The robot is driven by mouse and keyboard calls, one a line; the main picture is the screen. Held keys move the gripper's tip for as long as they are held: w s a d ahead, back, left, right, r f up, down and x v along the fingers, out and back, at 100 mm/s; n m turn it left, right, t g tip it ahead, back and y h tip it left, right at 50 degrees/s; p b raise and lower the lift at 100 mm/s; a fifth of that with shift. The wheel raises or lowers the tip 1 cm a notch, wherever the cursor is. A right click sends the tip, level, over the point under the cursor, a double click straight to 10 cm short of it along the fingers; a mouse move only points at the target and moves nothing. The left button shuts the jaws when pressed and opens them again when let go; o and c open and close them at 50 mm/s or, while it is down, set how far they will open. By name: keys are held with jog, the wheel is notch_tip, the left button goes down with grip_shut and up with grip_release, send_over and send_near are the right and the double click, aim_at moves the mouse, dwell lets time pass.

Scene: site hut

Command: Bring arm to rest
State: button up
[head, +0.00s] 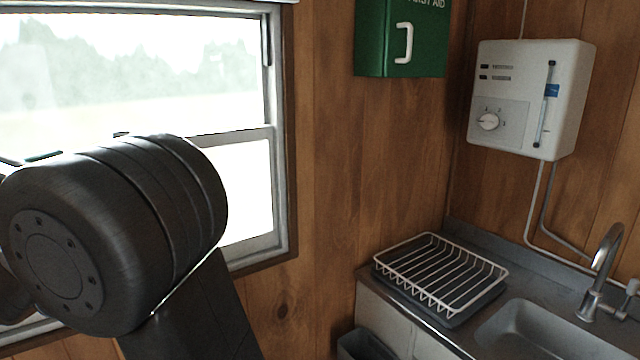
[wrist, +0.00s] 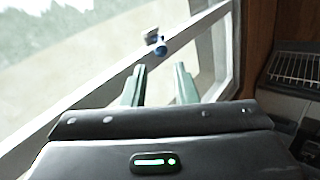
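My gripper (wrist: 158,88) shows in the wrist view with its two pale green fingers apart and nothing between them. Behind the fingertips is the window (wrist: 90,95), with a small blue object (wrist: 158,45) on its frame beyond them. In the head view my dark arm fills the lower left, in front of the window (head: 240,185). My gripper is not visible in the head view.
A grey counter (head: 460,340) with a white dish rack (head: 440,275) and a sink (head: 545,335) with a tap (head: 603,265) stands at the right. A green first aid box (head: 400,40) and a white water heater (head: 530,95) hang on the wood wall. A dark bin (head: 365,345) stands below.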

jog(key=v, duration=0.6)
jog(key=w+d+n+y+b, duration=0.1)
jog(key=w+d+y, duration=0.1)
jog(key=w, duration=1.1)
jog(key=shift+d, duration=0.9)
jog(key=shift+y, duration=0.3)
